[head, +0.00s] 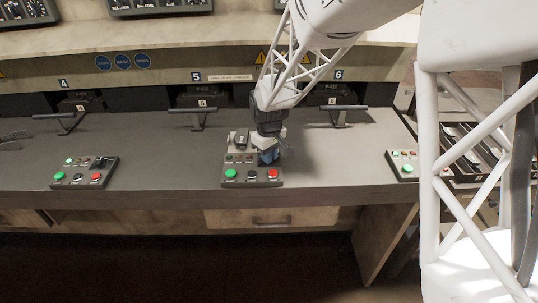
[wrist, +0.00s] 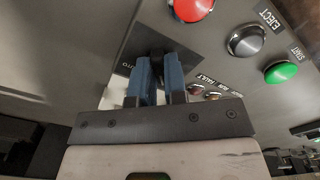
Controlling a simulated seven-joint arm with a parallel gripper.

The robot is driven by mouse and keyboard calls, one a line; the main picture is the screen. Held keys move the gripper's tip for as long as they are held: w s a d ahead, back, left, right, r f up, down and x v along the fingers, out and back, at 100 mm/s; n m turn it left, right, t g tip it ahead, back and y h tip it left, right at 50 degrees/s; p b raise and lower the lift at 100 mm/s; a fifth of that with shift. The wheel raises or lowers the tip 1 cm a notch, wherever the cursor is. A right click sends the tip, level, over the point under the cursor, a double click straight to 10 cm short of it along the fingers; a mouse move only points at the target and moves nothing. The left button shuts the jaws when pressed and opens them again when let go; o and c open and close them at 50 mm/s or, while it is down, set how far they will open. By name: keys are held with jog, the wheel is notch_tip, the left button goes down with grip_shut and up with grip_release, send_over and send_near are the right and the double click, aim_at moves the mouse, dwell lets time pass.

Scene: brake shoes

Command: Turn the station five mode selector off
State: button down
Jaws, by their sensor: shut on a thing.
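The station five control panel (head: 238,181) sits on the bench below the number 5 sign. It has a green button (head: 231,173), a dark grey button and a red button (head: 272,173) along its front. My gripper (head: 268,155) is over the panel's back right part and hides the selector there. In the wrist view, the two blue fingers of my gripper (wrist: 160,78) are shut on the dark mode selector knob (wrist: 158,50), which stands on a black plate (wrist: 134,38). The knob is mostly hidden between the fingers, and I cannot tell its exact angle.
The station four panel (head: 84,173) is to the left and the station six panel (head: 404,165) to the right. A lever (head: 197,112) stands behind the station five panel. Close to my fingers are the red button (wrist: 191,8), the eject button (wrist: 246,40) and small lamps.

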jog(key=c, duration=1.2)
grip_release()
jog(key=shift+o, duration=0.2)
jog(key=shift+r, duration=3.9)
